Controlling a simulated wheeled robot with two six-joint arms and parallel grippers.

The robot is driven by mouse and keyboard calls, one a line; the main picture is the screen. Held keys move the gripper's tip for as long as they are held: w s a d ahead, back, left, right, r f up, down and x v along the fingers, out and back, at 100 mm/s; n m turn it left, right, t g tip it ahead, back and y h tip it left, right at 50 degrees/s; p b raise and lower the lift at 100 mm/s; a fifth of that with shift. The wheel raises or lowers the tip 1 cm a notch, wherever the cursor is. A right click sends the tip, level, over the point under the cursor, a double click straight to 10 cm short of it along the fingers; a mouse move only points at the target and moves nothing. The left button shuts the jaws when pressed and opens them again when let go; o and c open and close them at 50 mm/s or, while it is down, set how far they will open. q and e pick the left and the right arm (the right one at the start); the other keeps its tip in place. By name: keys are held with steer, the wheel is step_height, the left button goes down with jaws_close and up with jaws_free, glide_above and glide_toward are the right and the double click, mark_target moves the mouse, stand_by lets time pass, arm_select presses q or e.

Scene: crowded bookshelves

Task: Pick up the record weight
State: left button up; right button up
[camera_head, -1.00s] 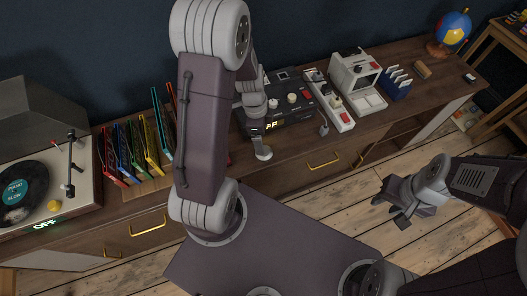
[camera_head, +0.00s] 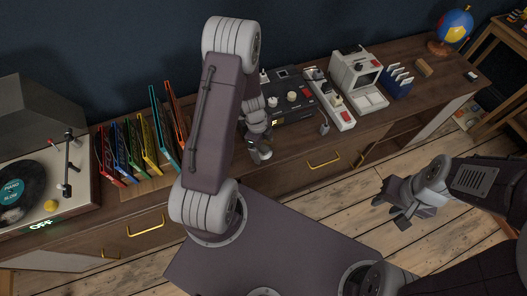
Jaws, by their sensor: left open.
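A small pale, shiny round object (camera_head: 264,154), which looks like the record weight, stands near the front edge of the wooden cabinet top, in front of the black device. My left gripper (camera_head: 258,147) is open and down at this object, at its back and left side. I cannot tell whether the fingers touch it, as the gripper covers part of it. My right gripper (camera_head: 391,209) hangs over the floor in front of the cabinet, open and empty.
A turntable (camera_head: 40,185) stands at the left, beside upright coloured record sleeves (camera_head: 135,145). Behind my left gripper is a black device (camera_head: 290,98). A small grey item (camera_head: 324,128), a white-and-red device (camera_head: 335,100) and a white monitor-like unit (camera_head: 356,75) stand to its right.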

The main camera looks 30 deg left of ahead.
arm_select(q)
steer(key=shift+f, duration=0.65)
steer(key=shift+r, duration=0.1)
steer(key=c, duration=1.8)
